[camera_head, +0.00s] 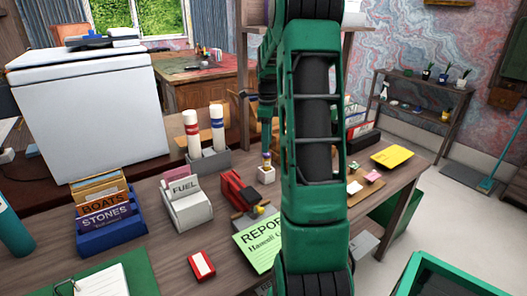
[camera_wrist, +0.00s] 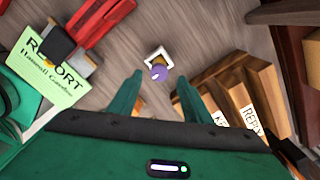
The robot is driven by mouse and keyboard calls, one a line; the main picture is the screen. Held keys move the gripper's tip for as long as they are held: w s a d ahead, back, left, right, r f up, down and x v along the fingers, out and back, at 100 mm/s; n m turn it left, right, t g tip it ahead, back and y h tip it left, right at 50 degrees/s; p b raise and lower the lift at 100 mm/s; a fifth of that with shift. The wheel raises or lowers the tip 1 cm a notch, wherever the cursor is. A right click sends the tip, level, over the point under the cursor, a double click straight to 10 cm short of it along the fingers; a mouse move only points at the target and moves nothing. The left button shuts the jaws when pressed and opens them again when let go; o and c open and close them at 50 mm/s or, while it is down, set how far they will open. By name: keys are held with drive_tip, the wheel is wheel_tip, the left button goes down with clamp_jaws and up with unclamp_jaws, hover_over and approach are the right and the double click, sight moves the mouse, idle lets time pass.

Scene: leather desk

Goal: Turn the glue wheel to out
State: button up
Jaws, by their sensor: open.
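A small white square holder (camera_head: 266,175) stands on the desk with a small purple round knob (camera_head: 267,157) on top, which looks like the glue wheel. The wrist view shows the white holder (camera_wrist: 157,55) with the purple knob (camera_wrist: 159,73) at its near edge. No marking on the knob can be read. My gripper (camera_wrist: 157,92) is open and empty, its two green fingers spread to either side, with the knob beyond and between the tips. No finger visibly touches it. In the head view my arm hides part of the desk.
A red stapler-like device (camera_head: 240,190) and a green REPORT sheet (camera_head: 258,240) lie near the holder. A grey stand (camera_head: 210,161) holds two white tubes. In the wrist view a wooden file box (camera_wrist: 235,85) stands close beside the right finger.

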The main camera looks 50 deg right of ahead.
sight(267, 155)
drive_tip(key=shift+f, duration=1.9)
drive_tip(key=shift+c, duration=0.4)
drive_tip(key=c, duration=1)
drive_tip(key=shift+s+a, duration=0.1)
drive_tip(key=shift+a, duration=0.05)
drive_tip(key=shift+n, duration=1)
drive_tip(key=o, duration=1.1)
